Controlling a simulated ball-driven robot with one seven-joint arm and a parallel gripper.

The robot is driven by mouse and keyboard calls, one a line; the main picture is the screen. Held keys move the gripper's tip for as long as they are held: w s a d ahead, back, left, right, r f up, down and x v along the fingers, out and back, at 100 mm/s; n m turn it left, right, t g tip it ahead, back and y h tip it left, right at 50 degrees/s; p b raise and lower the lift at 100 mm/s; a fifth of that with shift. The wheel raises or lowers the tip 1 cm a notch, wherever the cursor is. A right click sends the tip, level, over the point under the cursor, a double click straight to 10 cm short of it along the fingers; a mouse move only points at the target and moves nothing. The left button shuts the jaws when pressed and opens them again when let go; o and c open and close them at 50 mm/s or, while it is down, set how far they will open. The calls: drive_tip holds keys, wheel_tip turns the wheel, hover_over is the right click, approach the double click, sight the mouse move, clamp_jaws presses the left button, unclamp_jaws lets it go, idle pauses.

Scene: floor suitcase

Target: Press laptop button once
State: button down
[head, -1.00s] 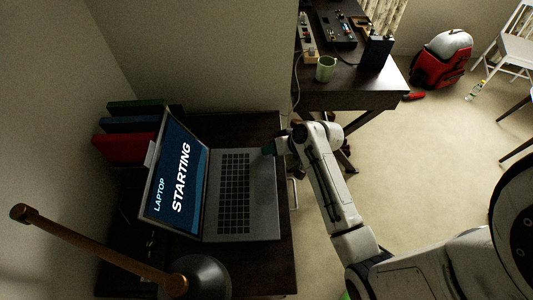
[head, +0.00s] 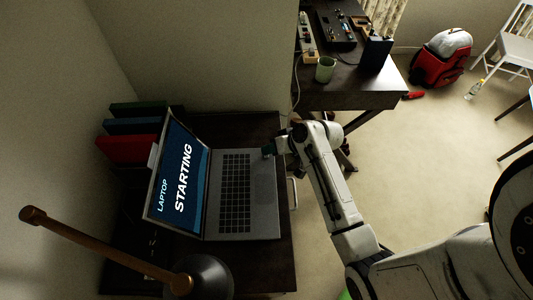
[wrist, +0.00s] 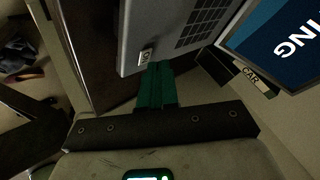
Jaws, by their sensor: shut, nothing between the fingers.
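The open laptop (head: 262,205) stands on a small dark desk, and its screen (head: 180,175) reads "LAPTOP STARTING". In the wrist view the laptop body (wrist: 175,30) fills the top, with a small light button (wrist: 146,56) bearing a dark label near its corner. My gripper (head: 268,151) is at the laptop's far right corner in the head view. In the wrist view its green fingers (wrist: 155,72) are shut with nothing between them, and their tips lie just below the button. I cannot tell whether they touch it.
Red, blue and green books (head: 130,148) stand behind the screen. A lamp (head: 205,275) with a brown arm is at the front left. A second dark table (head: 345,97) holds a green mug (head: 325,69) and a dark box. A red backpack (head: 440,65) lies on the open floor.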

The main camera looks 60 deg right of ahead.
drive_tip(key=shift+r+p, duration=2.3)
drive_tip(key=shift+r, duration=0.25)
drive_tip(key=s+a+f, duration=0.1)
drive_tip(key=a, duration=0.1)
drive_tip(key=s+a+n+g+b, duration=0.1)
drive_tip(key=a, duration=0.1)
drive_tip(key=s+a+f+g, duration=0.1)
drive_tip(key=a, duration=0.1)
drive_tip(key=shift+s+a+f+n+b, duration=0.1)
drive_tip(key=shift+f+n+b, duration=0.2)
drive_tip(key=shift+f+b, duration=0.1)
drive_tip(key=s+a+g, duration=0.1)
drive_tip(key=s, duration=0.1)
drive_tip(key=s+a+f+n+g+b, duration=0.1)
drive_tip(key=s+a, duration=0.1)
drive_tip(key=s+a+n+g, duration=0.1)
drive_tip(key=s+a, duration=0.1)
drive_tip(key=shift+s+a+f+b, duration=0.15)
drive_tip(key=shift+a+b, duration=0.05)
drive_tip(key=shift+b, duration=0.2)
drive_tip(key=s+a+r+n+g+h+b, duration=0.1)
drive_tip(key=s+r+g+h, duration=0.1)
drive_tip(key=s, duration=0.7)
drive_tip(key=shift+s+a+n+g+b, duration=0.3)
drive_tip(key=shift+a+n+g+b, duration=0.1)
drive_tip(key=shift+g, duration=0.1)
